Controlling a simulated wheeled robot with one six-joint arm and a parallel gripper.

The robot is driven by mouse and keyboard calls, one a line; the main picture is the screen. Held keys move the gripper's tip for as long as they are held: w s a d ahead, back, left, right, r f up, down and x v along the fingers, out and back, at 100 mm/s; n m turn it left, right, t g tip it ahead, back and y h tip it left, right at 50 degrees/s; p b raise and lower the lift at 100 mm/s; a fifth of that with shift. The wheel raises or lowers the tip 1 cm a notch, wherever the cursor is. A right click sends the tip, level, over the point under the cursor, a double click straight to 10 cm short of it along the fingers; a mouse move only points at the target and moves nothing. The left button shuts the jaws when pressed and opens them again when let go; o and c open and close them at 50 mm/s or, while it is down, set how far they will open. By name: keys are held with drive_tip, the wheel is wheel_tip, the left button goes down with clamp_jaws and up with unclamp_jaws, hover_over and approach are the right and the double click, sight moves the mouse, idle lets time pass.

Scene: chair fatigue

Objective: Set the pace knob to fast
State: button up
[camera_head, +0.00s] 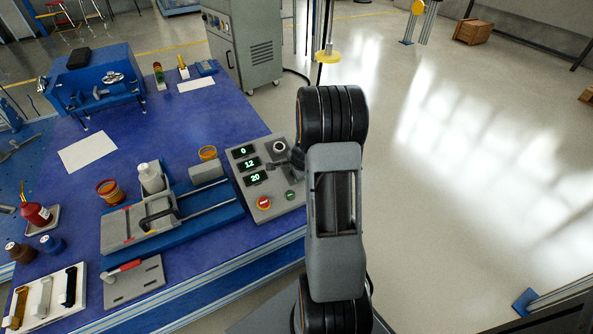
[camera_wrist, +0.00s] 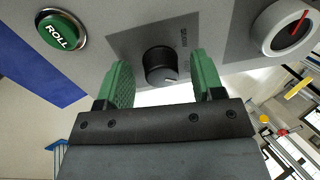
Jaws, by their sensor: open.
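The black pace knob (camera_wrist: 161,66) shows on the grey control panel (camera_wrist: 110,20) in the wrist view. A pale mark on it points to the lower right of the picture. Small dark lettering beside it is hard to read; one word looks like SLOW. My gripper (camera_wrist: 158,72) is open, with one green finger to the left of the knob and one to the right, with gaps to both. I cannot tell how deep the fingertips are relative to the knob. In the head view my arm partly hides the panel (camera_head: 240,180) and the gripper.
In the head view, a red button (camera_head: 264,203) and lit displays (camera_head: 248,163) share the panel. A blue-based fixture (camera_head: 215,215) stands left of it on the blue table.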

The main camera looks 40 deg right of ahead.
drive_tip(key=p+v, duration=0.6)
drive_tip(key=v, duration=0.7)
drive_tip(key=shift+s+r, duration=0.25)
drive_tip(key=shift+r, duration=0.05)
drive_tip(key=shift+a, duration=0.1)
drive_tip(key=s+a+r+n+p, duration=0.4)
drive_tip(key=a+r+n+p, duration=0.2)
drive_tip(key=r, duration=0.5)
drive_tip(key=s+a+r+n+g+p, duration=0.1)
drive_tip(key=s+a+r+n+p, duration=0.3)
drive_tip(key=a+r+n+p, duration=0.3)
drive_tip(key=s+a+r+n+y+p, duration=0.1)
drive_tip(key=s+a+r+n+p, duration=0.2)
drive_tip(key=a+r+n+p, duration=0.4)
wheel_tip(320, 180, up, 10)
drive_tip(key=shift+s+a+f+p, duration=0.1)
drive_tip(key=shift+s+a+p, duration=0.3)
drive_tip(key=shift+a+p, duration=0.45)
drive_tip(key=shift+c, duration=0.2)
